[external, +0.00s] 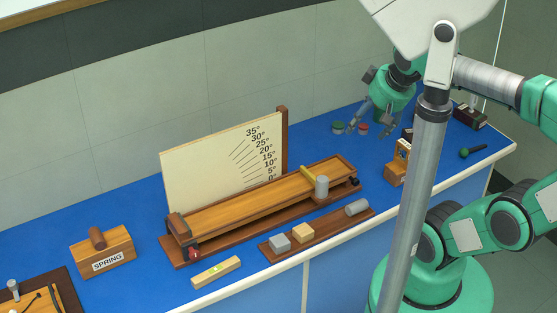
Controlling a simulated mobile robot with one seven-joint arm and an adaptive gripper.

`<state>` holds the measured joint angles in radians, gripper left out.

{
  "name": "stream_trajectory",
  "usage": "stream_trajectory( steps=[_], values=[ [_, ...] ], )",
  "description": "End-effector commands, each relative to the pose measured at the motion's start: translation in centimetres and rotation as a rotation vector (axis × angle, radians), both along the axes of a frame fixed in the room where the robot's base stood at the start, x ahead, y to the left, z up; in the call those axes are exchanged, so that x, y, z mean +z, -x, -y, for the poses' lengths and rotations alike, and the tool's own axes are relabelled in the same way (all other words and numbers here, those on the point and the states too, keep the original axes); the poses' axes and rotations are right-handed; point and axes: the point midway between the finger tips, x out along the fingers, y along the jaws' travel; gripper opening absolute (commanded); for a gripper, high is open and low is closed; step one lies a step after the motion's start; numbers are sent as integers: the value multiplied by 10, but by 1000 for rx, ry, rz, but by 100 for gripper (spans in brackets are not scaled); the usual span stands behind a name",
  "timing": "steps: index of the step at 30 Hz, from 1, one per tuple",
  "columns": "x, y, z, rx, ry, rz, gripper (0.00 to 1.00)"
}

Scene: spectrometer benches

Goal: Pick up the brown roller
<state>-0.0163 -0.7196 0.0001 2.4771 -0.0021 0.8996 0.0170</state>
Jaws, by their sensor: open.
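A brown cylinder (97,238), the only brown roller-like thing I can make out, rests on top of the wooden block labelled SPRING (115,257) at the left of the blue bench. My gripper (371,131) is at the back right of the bench, far from that cylinder. Its fingers are spread, point down and hold nothing that I can see. They are close to a small green disc (338,127) and a red disc (363,128); I cannot tell whether they touch them.
A wooden ramp (240,203) with an angle board (205,170) behind it fills the middle. A brown tray (330,228) holds blocks and another grey cylinder (357,207). A level (216,271) lies in front. The bench's left back is clear.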

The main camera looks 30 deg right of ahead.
Motion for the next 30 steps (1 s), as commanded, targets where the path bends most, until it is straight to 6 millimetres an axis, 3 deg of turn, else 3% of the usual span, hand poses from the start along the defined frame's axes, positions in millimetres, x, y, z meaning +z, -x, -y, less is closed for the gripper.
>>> stream_trajectory(
  steps=[14, 30],
  values=[
    [51, -88, -46, 10, -35, -63, 67],
    [78, -202, -139, 15, -61, -141, 67]
  ],
)
